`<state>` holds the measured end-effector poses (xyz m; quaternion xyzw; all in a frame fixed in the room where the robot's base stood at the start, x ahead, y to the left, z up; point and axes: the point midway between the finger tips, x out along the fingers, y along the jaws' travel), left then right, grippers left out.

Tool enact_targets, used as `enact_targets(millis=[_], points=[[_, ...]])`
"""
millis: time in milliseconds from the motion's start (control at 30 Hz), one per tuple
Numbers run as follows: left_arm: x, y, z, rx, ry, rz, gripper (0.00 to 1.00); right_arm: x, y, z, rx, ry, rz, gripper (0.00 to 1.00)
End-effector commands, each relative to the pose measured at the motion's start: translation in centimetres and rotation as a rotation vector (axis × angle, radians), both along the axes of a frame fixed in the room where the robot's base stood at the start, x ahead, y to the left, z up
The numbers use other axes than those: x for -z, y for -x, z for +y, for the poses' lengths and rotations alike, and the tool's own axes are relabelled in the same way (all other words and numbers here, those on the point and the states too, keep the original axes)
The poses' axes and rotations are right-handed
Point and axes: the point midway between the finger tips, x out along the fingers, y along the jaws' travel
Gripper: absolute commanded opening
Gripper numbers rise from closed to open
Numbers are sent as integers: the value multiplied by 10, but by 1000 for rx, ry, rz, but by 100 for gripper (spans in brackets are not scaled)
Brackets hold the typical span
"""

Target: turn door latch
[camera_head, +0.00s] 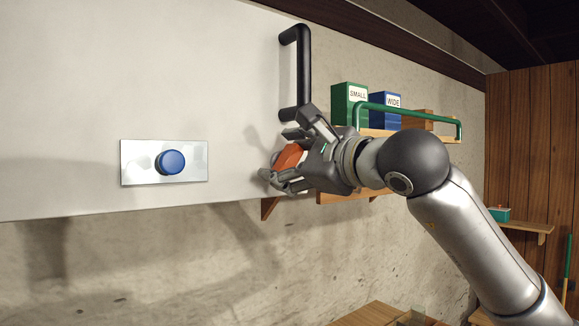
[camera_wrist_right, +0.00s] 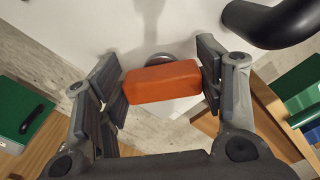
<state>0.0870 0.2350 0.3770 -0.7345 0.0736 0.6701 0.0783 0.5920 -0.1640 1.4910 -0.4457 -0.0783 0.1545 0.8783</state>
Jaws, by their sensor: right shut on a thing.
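The door (camera_head: 80,90) is a large pale panel filling the left of the head view. The orange door latch (camera_head: 288,156) sits at its right edge, below a black pull handle (camera_head: 303,70). In the right wrist view the latch (camera_wrist_right: 163,82) is an orange block lying crosswise, with a round metal mount partly showing behind it. My right gripper (camera_head: 278,170) is shut on the latch, with a finger at each end of the block in the wrist view (camera_wrist_right: 165,85). My left gripper is not in view.
A metal plate with a blue knob (camera_head: 171,162) is on the door, left of the latch. Right of my gripper a shelf holds a green box (camera_head: 348,100) and a blue box (camera_head: 385,108). A green rail (camera_head: 415,112) runs along its front. The black handle is close above my gripper.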

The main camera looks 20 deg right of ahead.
Motion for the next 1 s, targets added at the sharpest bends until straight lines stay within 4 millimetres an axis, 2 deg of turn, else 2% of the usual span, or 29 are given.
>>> enact_targets(millis=[500, 1000], points=[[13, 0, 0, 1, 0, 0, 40, 5, 1, 2, -1, 421, -155, 38], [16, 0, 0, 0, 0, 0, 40, 7, 1, 3, -1, 600, -219, 38]])
